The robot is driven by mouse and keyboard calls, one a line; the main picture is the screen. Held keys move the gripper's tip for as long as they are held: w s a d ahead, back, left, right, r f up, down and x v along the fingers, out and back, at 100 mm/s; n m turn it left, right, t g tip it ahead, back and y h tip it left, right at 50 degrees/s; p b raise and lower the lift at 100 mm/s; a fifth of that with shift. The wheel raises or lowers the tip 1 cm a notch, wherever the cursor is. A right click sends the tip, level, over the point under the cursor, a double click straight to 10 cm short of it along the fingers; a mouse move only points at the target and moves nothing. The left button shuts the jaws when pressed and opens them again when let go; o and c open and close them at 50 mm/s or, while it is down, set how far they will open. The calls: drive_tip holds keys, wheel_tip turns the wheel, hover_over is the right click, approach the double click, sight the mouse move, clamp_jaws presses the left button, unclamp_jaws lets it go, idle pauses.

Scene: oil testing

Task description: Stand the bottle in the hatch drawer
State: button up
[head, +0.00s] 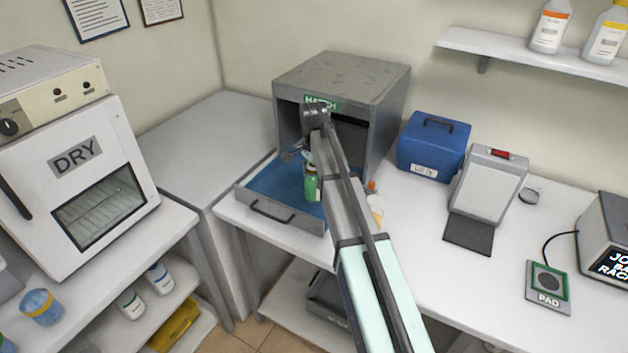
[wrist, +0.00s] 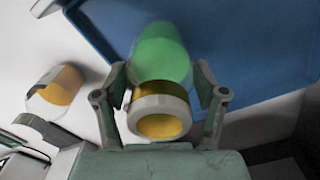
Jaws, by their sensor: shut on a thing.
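The green bottle (head: 312,185) is between the fingers of my gripper (head: 308,160), over the right part of the open hatch drawer (head: 255,213). In the wrist view, the bottle (wrist: 160,55) has a green body and a pale ring around a yellow round end facing the camera. My gripper's fingers (wrist: 161,78) are closed on both its sides, with the drawer's blue floor (wrist: 245,45) beyond. The bottle looks roughly upright in the head view. I cannot tell whether its base touches the drawer floor. My arm hides part of the hatch (head: 345,75).
A yellow-filled container (wrist: 55,88) stands on the white bench just outside the drawer. Right of the hatch are a blue box (head: 433,146), a grey device (head: 488,185) and a pad (head: 548,287). The drying oven (head: 75,180) is at left. The drawer's left part looks clear.

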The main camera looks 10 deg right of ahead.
drive_tip(key=shift+f, duration=1.1)
drive_tip(key=shift+f, duration=0.15)
drive_tip(key=o, duration=1.7)
wheel_tip(320, 180, up, 12)
drive_tip(key=b, duration=0.3)
drive_tip(key=shift+r, duration=0.2)
